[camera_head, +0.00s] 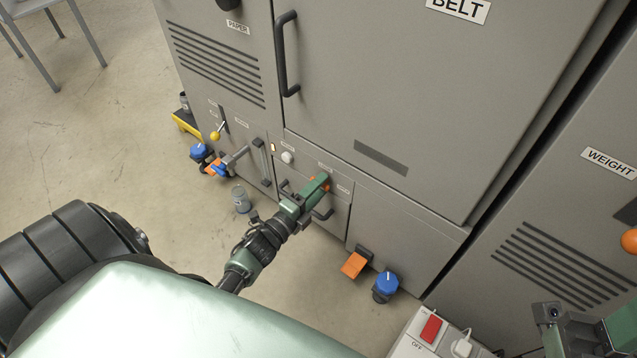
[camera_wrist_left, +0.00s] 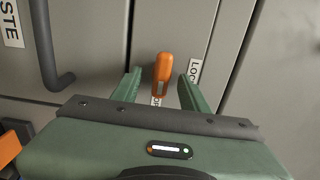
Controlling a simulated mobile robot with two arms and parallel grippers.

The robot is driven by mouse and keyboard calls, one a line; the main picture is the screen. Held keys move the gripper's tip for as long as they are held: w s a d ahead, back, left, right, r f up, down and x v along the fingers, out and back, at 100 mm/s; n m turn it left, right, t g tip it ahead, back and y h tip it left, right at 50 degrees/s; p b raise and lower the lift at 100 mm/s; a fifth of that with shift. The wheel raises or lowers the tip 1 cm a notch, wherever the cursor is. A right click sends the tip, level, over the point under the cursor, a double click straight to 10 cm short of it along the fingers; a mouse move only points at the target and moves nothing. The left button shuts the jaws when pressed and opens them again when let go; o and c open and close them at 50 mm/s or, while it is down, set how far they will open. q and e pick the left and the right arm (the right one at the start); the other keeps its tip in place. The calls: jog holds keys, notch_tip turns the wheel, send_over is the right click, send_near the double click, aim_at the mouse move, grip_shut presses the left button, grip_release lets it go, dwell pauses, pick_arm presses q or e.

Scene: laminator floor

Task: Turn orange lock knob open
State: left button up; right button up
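The orange lock knob (camera_wrist_left: 162,72) sits on the grey cabinet front, its grip nearly upright in the left wrist view. A label beginning "LOC" (camera_wrist_left: 194,70) is to its right, and another label below it is partly hidden. My left gripper (camera_wrist_left: 160,92) is open, with one green finger on each side of the knob and a visible gap on both sides. In the head view my left gripper (camera_head: 318,187) is at the low panel and covers most of the orange knob (camera_head: 325,181). My right gripper (camera_head: 588,335) is partly in view at the bottom right.
A black handle (camera_wrist_left: 50,55) is left of the knob in the left wrist view. In the head view, an orange lever (camera_head: 354,264) and blue knob (camera_head: 385,286) are low on the right. A power strip (camera_head: 432,330) with a red switch is near my right gripper.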

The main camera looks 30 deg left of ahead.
pick_arm(q)
jog(key=s+p, duration=0.2)
jog(key=s, duration=0.5)
jog(key=shift+s+a, duration=0.25)
jog(key=shift+s, duration=0.15)
